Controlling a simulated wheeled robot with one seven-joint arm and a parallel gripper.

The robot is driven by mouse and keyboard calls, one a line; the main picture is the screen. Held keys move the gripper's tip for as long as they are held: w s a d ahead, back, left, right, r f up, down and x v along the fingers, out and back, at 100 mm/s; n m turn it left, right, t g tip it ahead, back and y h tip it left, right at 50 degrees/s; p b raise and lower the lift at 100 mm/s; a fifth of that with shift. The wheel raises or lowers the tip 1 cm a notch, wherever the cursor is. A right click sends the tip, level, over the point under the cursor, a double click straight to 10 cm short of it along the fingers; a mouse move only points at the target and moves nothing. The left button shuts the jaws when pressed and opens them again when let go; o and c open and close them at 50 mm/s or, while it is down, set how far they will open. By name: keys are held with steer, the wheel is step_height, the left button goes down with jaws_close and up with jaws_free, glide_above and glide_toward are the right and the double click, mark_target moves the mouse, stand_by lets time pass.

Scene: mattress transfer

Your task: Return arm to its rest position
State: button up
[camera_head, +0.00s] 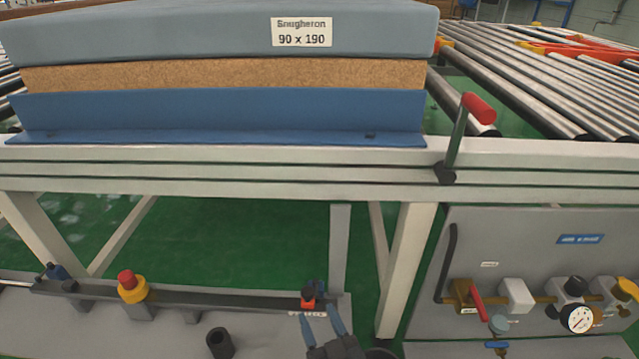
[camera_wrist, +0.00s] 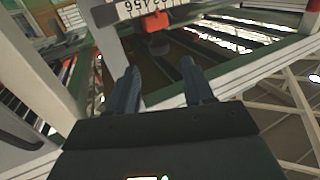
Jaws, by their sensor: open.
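My gripper (camera_head: 321,326) shows at the bottom centre of the head view, low in front of the conveyor frame. Its two blue-grey fingers are apart with nothing between them. In the wrist view the gripper (camera_wrist: 160,84) points towards a dark area with a small red-orange part (camera_wrist: 157,42) under a white plate marked with digits (camera_wrist: 135,10). In the head view a small orange-red part (camera_head: 308,303) on the dark bar lies close to the fingertips. I cannot tell whether they touch. The rest of my arm is mostly out of view.
A mattress (camera_head: 200,35) labelled 90 x 190 lies on a cork layer (camera_head: 220,74) above a blue guard (camera_head: 220,110). A red-handled lever (camera_head: 478,108) stands on the rail (camera_head: 560,155). Right are a valve panel (camera_head: 540,240) and gauge (camera_head: 577,319); left, a red emergency button (camera_head: 127,279).

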steer(key=s+d+r+m+h, duration=0.1)
steer(key=s+d+r+h, duration=0.1)
steer(key=s+d, duration=0.75)
steer(key=s+d+r+m+h, duration=0.1)
steer(key=s+d, duration=0.6)
steer(key=s, duration=0.6)
steer(key=s+d+r+g+h, duration=0.1)
steer(key=s+d+r, duration=0.2)
steer(key=s+r, duration=0.4)
steer(key=s+d+r+m+g+h, duration=0.1)
steer(key=s+d+r+m+h, duration=0.1)
steer(key=s+r, duration=0.7)
step_height(320, 180, up, 24)
steer(key=p, duration=2.3)
steer(key=shift+r+p, duration=0.15)
steer(key=shift+p, duration=0.2)
